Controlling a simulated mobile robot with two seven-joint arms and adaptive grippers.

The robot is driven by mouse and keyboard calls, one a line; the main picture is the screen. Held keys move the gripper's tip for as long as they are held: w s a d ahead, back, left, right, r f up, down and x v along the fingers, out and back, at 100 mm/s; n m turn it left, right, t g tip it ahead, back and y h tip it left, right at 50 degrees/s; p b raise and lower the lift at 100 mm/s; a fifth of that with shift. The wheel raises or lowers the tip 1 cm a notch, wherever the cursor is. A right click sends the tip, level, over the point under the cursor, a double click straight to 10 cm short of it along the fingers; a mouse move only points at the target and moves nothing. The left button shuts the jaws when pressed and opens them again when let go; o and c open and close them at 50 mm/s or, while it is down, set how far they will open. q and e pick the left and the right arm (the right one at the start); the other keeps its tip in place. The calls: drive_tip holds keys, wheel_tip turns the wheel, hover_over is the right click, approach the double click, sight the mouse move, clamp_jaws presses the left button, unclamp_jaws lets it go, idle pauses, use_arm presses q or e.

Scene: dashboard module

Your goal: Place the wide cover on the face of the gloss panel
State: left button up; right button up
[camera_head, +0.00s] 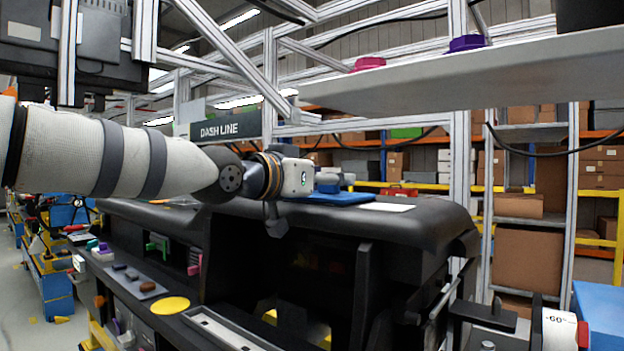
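My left arm comes in from the left, and its gripper (276,222) is over the front edge of the black dashboard module (430,225). The wrist hides most of the gripper, so I cannot tell if the fingers are open or hold anything. A blue flat piece (345,198) and a white sheet (388,207) lie on top of the module. I cannot clearly identify the wide cover or the gloss panel. A long pale frame (225,332) lies along the near ledge. I cannot make out my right gripper.
A yellow oval disc (170,305) and a grey plate with dark pieces (140,284) are on the left ledge. A pale overhead shelf (440,75) carries pink (368,63) and purple (466,43) rings. Dark equipment and a blue box (600,312) fill the lower right.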

use_arm(q)
drive_tip(key=v, duration=1.1)
drive_tip(key=shift+s+a, duration=0.15)
drive_tip(key=shift+s, duration=0.1)
